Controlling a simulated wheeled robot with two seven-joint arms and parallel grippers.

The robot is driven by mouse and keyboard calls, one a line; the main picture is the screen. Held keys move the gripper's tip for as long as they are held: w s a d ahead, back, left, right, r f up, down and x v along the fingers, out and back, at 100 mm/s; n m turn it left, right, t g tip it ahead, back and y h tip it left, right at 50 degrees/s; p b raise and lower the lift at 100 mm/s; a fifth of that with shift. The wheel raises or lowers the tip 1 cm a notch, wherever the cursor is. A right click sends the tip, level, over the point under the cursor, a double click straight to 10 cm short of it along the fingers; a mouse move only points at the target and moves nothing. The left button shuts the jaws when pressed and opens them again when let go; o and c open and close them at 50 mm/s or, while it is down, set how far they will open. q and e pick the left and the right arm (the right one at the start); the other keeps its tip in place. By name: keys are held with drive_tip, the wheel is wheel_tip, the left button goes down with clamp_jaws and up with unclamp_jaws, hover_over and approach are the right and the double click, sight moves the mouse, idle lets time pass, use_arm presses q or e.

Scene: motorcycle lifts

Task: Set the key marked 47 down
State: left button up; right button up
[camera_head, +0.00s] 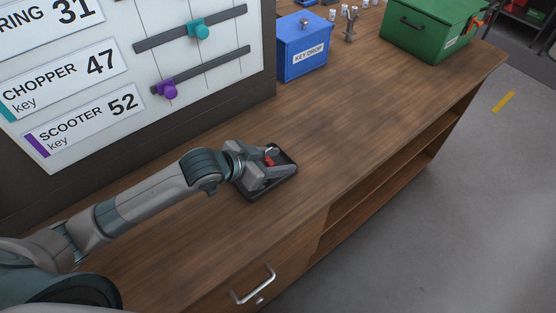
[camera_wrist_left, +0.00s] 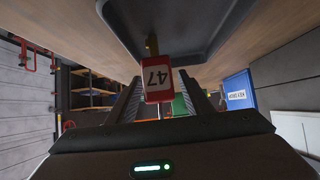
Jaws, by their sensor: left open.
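The key marked 47 has a red tag with a white label (camera_wrist_left: 157,78) and a brass key part (camera_wrist_left: 152,44). In the left wrist view the tag is between the two fingers of my left gripper (camera_wrist_left: 164,92), and the fingers stand apart. In the head view a bit of red tag (camera_head: 270,161) shows by the fingers of my left gripper (camera_head: 264,168). They are low over a small dark tray (camera_head: 283,180) on the wooden bench. The gripper hides part of the tray and most of the key. My right gripper is not in view.
A blue KEY DROP box (camera_head: 303,52) and a green box (camera_head: 425,32) stand farther back on the bench (camera_head: 350,125). A key board (camera_head: 190,65) stands at the left, with teal and purple pieces on its rails. The bench right of the tray is clear.

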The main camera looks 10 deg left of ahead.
use_arm(q)
drive_tip(key=shift+p+v, duration=0.55)
drive_tip(key=shift+v, duration=0.2)
drive_tip(key=p+v, duration=0.6)
drive_tip(key=v, duration=0.4)
drive_tip(key=shift+r, duration=0.15)
drive_tip(key=shift+s+a, duration=0.1)
drive_tip(key=shift+s, duration=0.05)
